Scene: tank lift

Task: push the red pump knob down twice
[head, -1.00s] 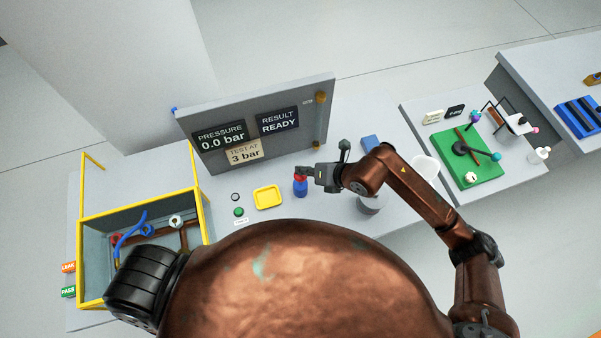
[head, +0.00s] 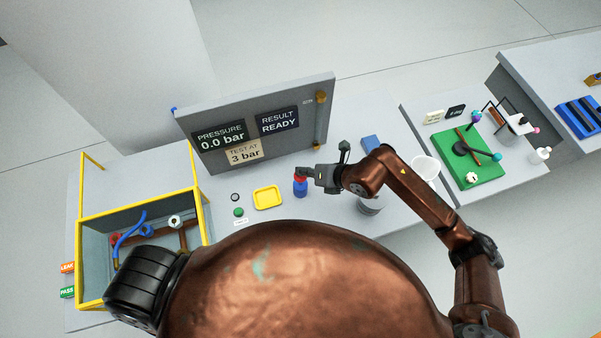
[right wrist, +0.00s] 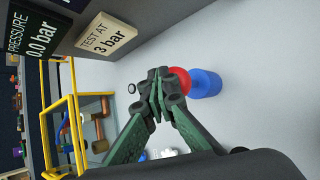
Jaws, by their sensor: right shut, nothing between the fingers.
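The red pump knob (head: 300,179) sits on top of a small blue pump body (head: 300,190) on the grey bench. My right gripper (head: 302,171) is shut and empty, with its fingertips right at the knob, partly covering it. In the right wrist view the closed green and black fingertips (right wrist: 164,88) overlap the left edge of the red knob (right wrist: 182,77). The blue pump body (right wrist: 207,83) shows beyond the knob there. I cannot tell whether the fingertips touch the knob. My left gripper is not in view.
A display panel (head: 228,107) stands behind the pump and reads 0.0 bar, test at 3 bar, READY. A yellow-framed tank (head: 79,255) stands at the far left.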

